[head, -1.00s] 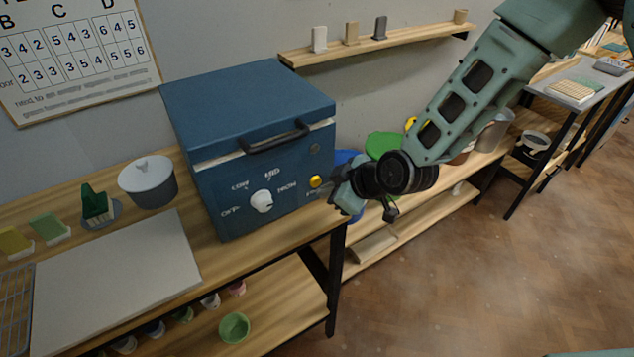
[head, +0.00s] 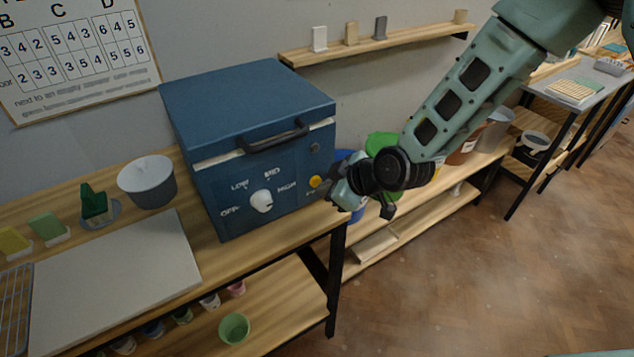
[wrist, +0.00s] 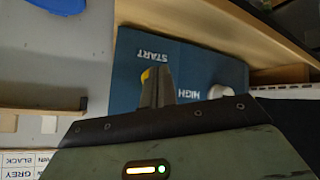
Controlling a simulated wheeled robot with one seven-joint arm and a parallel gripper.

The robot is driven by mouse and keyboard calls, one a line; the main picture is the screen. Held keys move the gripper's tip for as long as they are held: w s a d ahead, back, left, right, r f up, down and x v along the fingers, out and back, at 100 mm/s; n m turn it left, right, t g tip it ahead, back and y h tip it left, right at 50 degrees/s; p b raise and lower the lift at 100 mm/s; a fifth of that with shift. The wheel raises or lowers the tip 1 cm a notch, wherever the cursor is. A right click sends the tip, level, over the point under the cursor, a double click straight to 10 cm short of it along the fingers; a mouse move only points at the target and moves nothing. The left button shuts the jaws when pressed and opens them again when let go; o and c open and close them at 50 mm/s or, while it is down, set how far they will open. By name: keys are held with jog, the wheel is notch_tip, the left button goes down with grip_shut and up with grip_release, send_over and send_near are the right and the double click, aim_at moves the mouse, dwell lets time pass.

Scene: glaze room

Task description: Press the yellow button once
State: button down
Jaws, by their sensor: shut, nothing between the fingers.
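The yellow button (head: 316,182) is on the front of the blue kiln (head: 245,105), to the right of a white dial (head: 261,201). My gripper (head: 322,186) is shut and empty, with its tips close in front of the button. In the wrist view, the shut fingers (wrist: 158,80) partly cover the yellow button (wrist: 145,75), beside the word START. I cannot tell whether the tips touch it. The white dial also shows in the wrist view (wrist: 219,91).
A wall shelf (head: 370,46) is behind. Buckets, one with a green lid (head: 380,142), stand behind my wrist. The floor at right is clear.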

jog(key=shift+w+a, duration=0.25)
jog(key=shift+w, duration=0.15)
dwell(0.5)
jog(key=shift+s, duration=0.1)
jog(key=shift+s+d+b, duration=0.3)
jog(key=shift+s+d, duration=0.15)
jog(key=shift+s, duration=0.2)
jog(key=s+d, duration=0.1)
jog(key=s, duration=0.1)
jog(key=s+d, duration=0.2)
jog(key=shift+b, duration=0.35)
jog(key=shift+a, duration=0.1)
dwell(0.8)
